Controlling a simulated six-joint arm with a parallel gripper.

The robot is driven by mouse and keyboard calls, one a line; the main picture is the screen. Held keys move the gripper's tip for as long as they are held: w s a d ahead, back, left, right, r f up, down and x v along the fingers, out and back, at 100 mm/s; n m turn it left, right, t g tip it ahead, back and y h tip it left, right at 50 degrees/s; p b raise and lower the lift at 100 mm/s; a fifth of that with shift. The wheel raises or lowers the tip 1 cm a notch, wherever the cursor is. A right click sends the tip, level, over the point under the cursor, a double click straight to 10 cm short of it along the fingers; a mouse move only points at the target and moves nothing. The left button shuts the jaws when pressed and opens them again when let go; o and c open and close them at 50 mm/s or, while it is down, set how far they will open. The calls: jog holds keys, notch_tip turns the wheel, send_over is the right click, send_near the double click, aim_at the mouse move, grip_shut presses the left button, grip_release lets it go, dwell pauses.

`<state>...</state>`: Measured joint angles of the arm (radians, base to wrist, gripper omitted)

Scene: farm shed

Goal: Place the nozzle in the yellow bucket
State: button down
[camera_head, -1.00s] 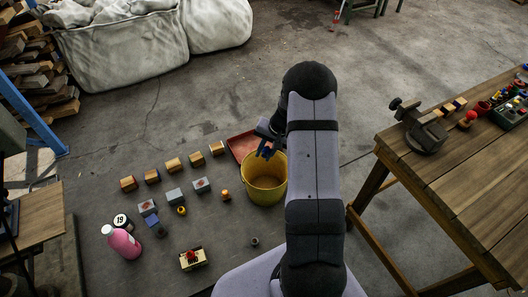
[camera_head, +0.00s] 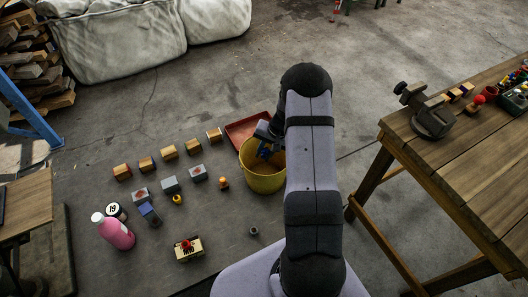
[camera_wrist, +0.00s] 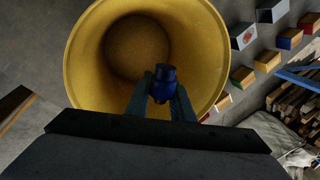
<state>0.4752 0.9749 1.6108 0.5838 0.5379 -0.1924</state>
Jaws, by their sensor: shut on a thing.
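The yellow bucket (camera_head: 262,184) stands upright on the dark mat, just left of my arm in the head view. In the wrist view its round rim and inner wall (camera_wrist: 88,60) fill much of the picture. My gripper (camera_wrist: 163,85) is shut on a small dark blue piece, the nozzle (camera_wrist: 163,78), held between the two fingertips. In the wrist view the nozzle shows against the bucket's opening and the bucket floor is bare. In the head view my gripper (camera_head: 267,152) is at the bucket's mouth, partly hidden by my arm.
A red tray (camera_head: 240,130) lies behind the bucket. Several wooden and grey blocks, a pink bottle (camera_head: 117,234) and small parts lie on the mat to the left. A wooden workbench (camera_head: 455,165) with a vise (camera_head: 430,112) stands at the right.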

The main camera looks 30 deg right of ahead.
aim_at(265, 153)
jog(key=shift+f, duration=0.45)
jog(key=c, duration=1.5)
grip_release()
jog(key=shift+o, duration=0.2)
notch_tip(265, 153, up, 7)
jog(key=p, duration=0.4)
